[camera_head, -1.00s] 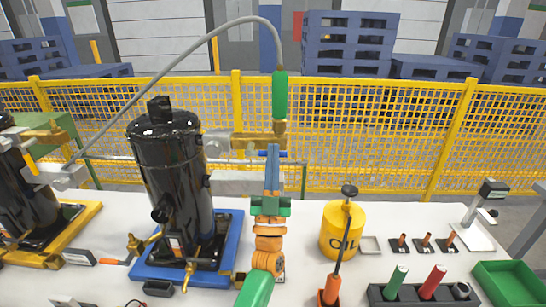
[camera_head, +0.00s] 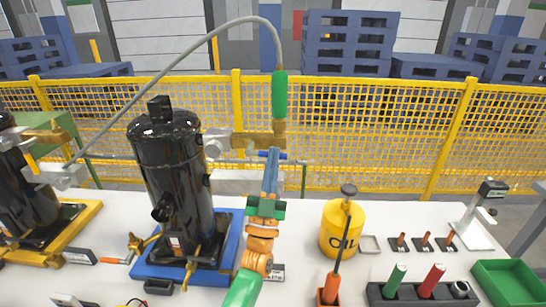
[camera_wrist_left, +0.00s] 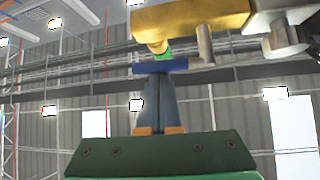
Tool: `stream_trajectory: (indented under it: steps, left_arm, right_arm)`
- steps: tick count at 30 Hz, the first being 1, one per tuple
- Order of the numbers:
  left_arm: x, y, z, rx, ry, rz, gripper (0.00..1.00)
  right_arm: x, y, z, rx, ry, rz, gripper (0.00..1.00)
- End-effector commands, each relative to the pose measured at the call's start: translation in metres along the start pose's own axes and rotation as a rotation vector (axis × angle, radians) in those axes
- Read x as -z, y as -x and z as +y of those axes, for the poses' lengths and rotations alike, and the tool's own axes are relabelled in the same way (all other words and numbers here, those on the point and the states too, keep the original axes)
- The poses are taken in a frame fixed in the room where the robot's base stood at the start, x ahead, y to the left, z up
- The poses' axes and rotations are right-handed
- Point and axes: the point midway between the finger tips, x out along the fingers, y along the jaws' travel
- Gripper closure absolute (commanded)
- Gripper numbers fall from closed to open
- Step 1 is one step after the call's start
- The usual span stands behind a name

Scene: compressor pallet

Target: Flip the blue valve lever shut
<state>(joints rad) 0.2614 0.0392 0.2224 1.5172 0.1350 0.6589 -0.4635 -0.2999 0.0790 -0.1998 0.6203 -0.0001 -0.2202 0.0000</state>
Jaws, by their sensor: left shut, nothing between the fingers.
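The blue valve lever (camera_head: 282,156) is a small bar under the brass valve body (camera_head: 258,140), below the green hose grip (camera_head: 280,95). In the left wrist view the lever (camera_wrist_left: 180,66) lies crosswise just beyond my fingertips, under the yellow brass body (camera_wrist_left: 190,20). My left gripper (camera_head: 273,151) is shut and empty, pointing up at the lever and partly covering it in the head view. In the left wrist view its closed fingertips (camera_wrist_left: 159,77) are right below the lever; I cannot tell whether they touch. My right gripper is not in view.
A black compressor (camera_head: 170,170) on a blue base (camera_head: 222,252) stands left of my arm. A yellow oil can (camera_head: 333,243) and an orange-handled tool (camera_head: 329,290) stand to the right. A grey hose (camera_head: 165,62) arches above. A yellow fence (camera_head: 400,130) stands behind the table.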

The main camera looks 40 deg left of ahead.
Motion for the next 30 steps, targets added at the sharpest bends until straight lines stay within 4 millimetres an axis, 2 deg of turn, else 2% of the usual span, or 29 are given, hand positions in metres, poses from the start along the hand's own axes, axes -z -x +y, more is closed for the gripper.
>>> stream_trajectory:
  steps: [14, 30]
  left_arm:
    - [-0.012, 0.014, -0.004, -0.294, -0.247, -0.001, 1.00]
    - [-0.025, 0.030, -0.020, -0.686, -0.578, -0.002, 1.00]
  right_arm:
    - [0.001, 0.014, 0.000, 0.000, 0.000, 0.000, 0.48]
    - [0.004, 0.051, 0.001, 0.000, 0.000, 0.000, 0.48]
